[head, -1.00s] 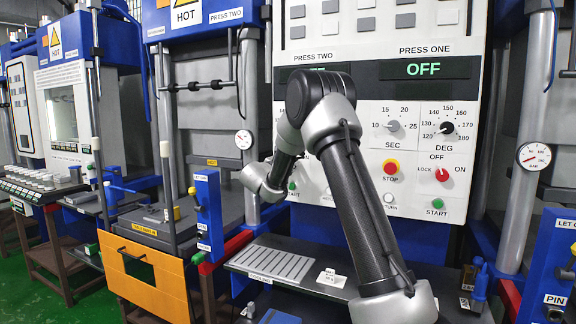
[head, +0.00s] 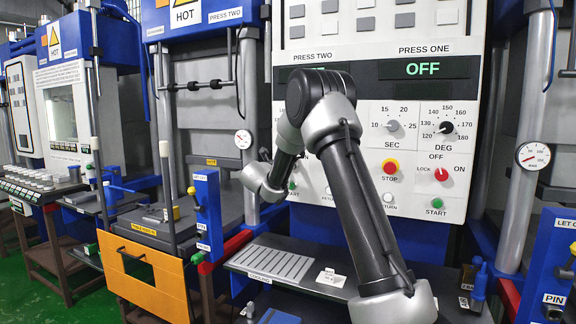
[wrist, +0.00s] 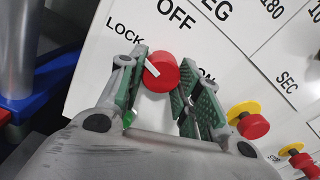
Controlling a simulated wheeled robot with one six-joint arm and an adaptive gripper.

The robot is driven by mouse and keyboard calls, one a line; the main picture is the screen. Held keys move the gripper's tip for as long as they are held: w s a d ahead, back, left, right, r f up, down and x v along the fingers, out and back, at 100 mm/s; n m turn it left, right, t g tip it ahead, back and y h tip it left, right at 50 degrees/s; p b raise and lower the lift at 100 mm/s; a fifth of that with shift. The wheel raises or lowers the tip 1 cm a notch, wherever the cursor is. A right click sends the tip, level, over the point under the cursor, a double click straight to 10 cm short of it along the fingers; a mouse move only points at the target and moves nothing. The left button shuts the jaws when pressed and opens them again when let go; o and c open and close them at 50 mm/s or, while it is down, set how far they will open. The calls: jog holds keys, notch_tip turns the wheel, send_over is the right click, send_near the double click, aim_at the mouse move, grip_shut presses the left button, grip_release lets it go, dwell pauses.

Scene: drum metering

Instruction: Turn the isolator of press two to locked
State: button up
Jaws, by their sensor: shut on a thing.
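In the wrist view, my gripper (wrist: 163,60) has its green-padded fingers on both sides of a round red isolator knob (wrist: 167,76) and is shut on it. The knob's white mark points up and left, toward the printed LOCK label (wrist: 124,34). The OFF label (wrist: 177,14) is above the knob and the ON label is partly covered by a finger. In the head view, my arm hides this knob and my gripper at the press two side of the panel (head: 350,50).
Press one's own red isolator (head: 441,174) stands free to the right, under a display reading OFF (head: 423,68). In the wrist view, a red and yellow button (wrist: 248,120) is close to the right finger. A dark shelf (head: 300,249) lies below the panel.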

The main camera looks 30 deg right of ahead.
jog(key=shift+f+n, duration=0.15)
jog(key=shift+n, duration=0.55)
jog(key=o, duration=1)
jog(key=v, duration=1.2)
